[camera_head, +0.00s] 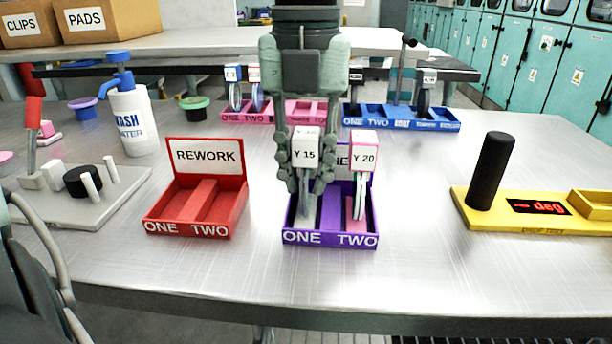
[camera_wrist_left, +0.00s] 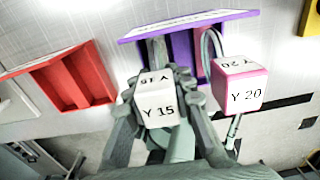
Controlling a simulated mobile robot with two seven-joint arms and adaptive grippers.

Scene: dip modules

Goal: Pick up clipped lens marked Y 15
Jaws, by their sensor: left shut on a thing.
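The clipped lens marked Y 15 (camera_head: 306,153) has a white block on top and a thin lens hanging below it. My left gripper (camera_head: 305,180) comes down from above and is shut on its block; the block also shows between the fingers in the left wrist view (camera_wrist_left: 159,108). The lens reaches down into compartment ONE of the purple tray (camera_head: 330,240); I cannot tell whether it touches the tray floor. The clipped lens Y 20 (camera_head: 364,152), with a pink-edged block, stands upright in compartment TWO, close beside my gripper. My right gripper is not in view.
An empty red REWORK tray (camera_head: 208,229) stands left of the purple tray. A yellow device (camera_head: 550,222) with a black post is at the right. Pink (camera_head: 285,118) and blue (camera_head: 420,125) trays stand behind. A wash bottle (camera_head: 131,120) and a grey fixture (camera_head: 100,205) are left.

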